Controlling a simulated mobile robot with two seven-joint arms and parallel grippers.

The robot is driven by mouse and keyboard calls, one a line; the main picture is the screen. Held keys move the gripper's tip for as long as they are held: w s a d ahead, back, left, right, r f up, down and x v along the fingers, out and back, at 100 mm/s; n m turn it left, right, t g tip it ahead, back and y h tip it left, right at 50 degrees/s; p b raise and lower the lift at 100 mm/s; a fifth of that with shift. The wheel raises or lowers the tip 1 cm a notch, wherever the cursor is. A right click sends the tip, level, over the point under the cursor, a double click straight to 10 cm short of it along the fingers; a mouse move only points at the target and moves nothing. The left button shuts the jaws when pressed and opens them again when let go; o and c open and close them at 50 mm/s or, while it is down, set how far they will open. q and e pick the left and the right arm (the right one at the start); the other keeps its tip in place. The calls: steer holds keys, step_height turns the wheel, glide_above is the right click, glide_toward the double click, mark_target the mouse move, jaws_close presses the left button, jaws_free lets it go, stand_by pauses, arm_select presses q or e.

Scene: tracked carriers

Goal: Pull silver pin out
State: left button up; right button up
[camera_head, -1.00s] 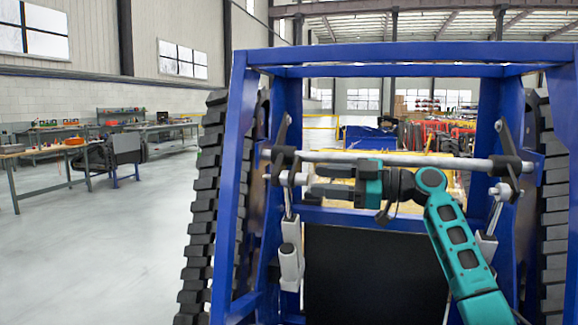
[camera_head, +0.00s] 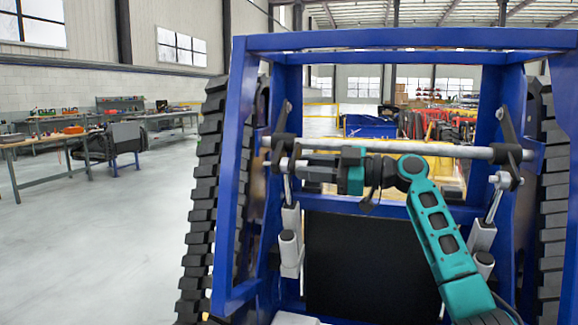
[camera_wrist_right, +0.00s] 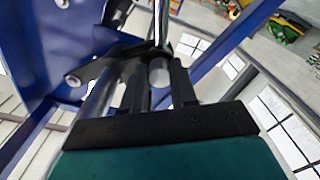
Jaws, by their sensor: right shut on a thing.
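The silver pin is a short bright cylinder at the left end of the blue frame's linkage, just below the long silver crossbar (camera_head: 400,149). In the right wrist view, the pin's round end (camera_wrist_right: 160,73) shows between the two dark fingers. My right gripper (camera_head: 297,169) reaches in from the right, pointing left, and is shut on the pin. In the head view the fingers hide most of the pin. How deep the pin sits in its hole cannot be told. My left gripper is in neither view.
The blue frame (camera_head: 238,160) surrounds my right arm, with black tracks (camera_head: 203,200) on both sides. The crossbar runs just above the gripper, and a dark panel (camera_head: 365,260) lies below. Workbenches (camera_head: 45,142) stand far left across open floor.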

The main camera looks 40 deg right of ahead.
jaws_close()
steer(key=b+v, duration=0.5)
steer(key=v, duration=0.3)
steer(key=shift+s, duration=0.2)
stand_by(1.4)
steer(key=shift+d, duration=0.1)
